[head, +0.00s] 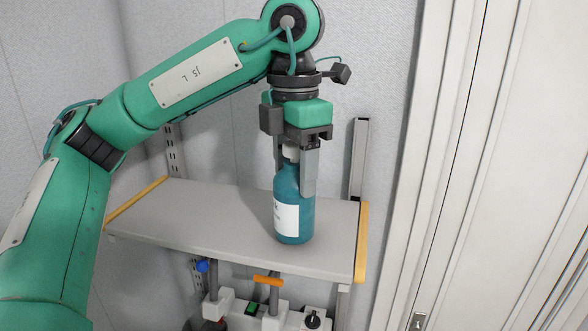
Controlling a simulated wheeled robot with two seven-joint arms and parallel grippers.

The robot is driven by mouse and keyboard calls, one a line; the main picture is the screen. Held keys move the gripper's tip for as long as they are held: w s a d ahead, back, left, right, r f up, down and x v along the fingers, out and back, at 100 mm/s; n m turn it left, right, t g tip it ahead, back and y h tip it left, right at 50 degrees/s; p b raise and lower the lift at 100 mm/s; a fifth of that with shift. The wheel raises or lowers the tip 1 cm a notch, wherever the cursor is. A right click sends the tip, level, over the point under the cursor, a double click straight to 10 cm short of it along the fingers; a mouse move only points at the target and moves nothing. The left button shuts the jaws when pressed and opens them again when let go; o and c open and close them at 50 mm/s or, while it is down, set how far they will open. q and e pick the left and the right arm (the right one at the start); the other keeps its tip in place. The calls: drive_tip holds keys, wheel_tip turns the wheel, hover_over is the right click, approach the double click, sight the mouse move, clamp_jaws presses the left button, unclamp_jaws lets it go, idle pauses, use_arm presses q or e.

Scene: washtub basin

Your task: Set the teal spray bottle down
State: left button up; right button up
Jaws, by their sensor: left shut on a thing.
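The teal spray bottle (293,222) has a white label and a pale top. It is upright over the front right part of the grey shelf (185,215); its base looks to be at the shelf surface, though I cannot tell for sure whether it touches. My left gripper (296,172) points straight down from above and is shut on the bottle around its upper part. One finger shows in front of the bottle's right side; the other is mostly hidden. My right gripper is not in view.
The shelf has yellow end brackets (361,243) and is otherwise bare, with free room to the left of the bottle. Below it stands white equipment with an orange handle (268,280) and a blue knob (202,266). A pale door (500,170) is at the right.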

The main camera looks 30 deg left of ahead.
use_arm(q)
drive_tip(key=shift+w+a+f, duration=0.1)
drive_tip(key=shift+f, duration=0.35)
drive_tip(key=shift+f, duration=0.1)
drive_tip(key=o, duration=1.6)
drive_tip(key=shift+c, duration=0.2)
drive_tip(key=shift+r+b, duration=0.6)
drive_tip(key=shift+r, duration=5.55)
